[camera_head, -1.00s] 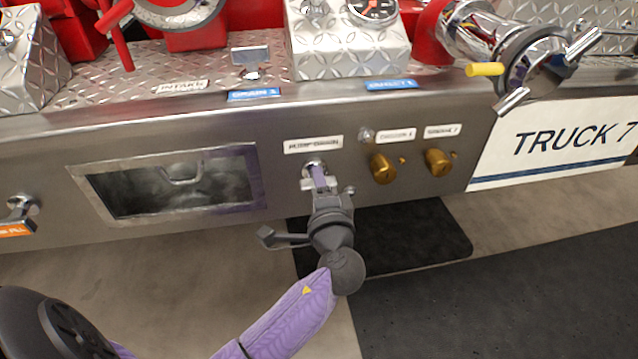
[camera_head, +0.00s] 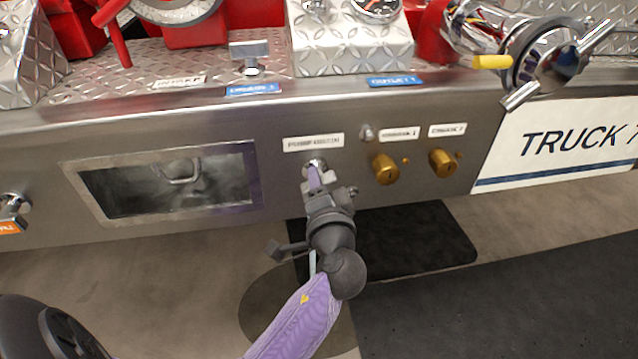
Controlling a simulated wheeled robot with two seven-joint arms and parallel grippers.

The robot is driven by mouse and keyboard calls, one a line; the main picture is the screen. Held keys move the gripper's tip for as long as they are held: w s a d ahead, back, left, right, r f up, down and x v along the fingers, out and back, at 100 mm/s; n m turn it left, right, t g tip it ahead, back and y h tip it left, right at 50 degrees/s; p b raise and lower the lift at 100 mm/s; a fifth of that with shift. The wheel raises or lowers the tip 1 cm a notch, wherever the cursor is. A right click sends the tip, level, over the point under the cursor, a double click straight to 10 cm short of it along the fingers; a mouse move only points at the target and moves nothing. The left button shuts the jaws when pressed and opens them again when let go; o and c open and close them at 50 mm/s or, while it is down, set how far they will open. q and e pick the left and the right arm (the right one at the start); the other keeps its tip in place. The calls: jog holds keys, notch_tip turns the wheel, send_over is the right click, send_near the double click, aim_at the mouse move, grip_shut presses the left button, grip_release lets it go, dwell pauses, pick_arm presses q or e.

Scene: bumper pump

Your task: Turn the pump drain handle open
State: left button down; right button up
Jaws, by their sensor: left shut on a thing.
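The pump drain handle (camera_head: 315,165) is a small chrome fitting on the steel bumper face, under a white label that reads roughly "PUMP DRAIN" (camera_head: 313,142). My left gripper (camera_head: 316,182) is at the handle and shut on it. Its fingers and wrist cover most of the handle, so how far the handle is turned cannot be told. My left arm comes up from the bottom of the view. My right gripper is not in view.
Two brass knobs (camera_head: 385,168) sit right of the handle. A recessed steel compartment (camera_head: 98,200) is on the left. A chrome valve with a yellow-tipped lever (camera_head: 492,62) juts out above right. Dark mats (camera_head: 420,240) lie on the floor below.

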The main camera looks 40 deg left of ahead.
pick_arm(q)
jog(key=c, duration=0.6)
grip_release()
jog(key=shift+c, duration=0.2)
jog(key=p+v, duration=0.3)
jog(key=v, duration=0.7)
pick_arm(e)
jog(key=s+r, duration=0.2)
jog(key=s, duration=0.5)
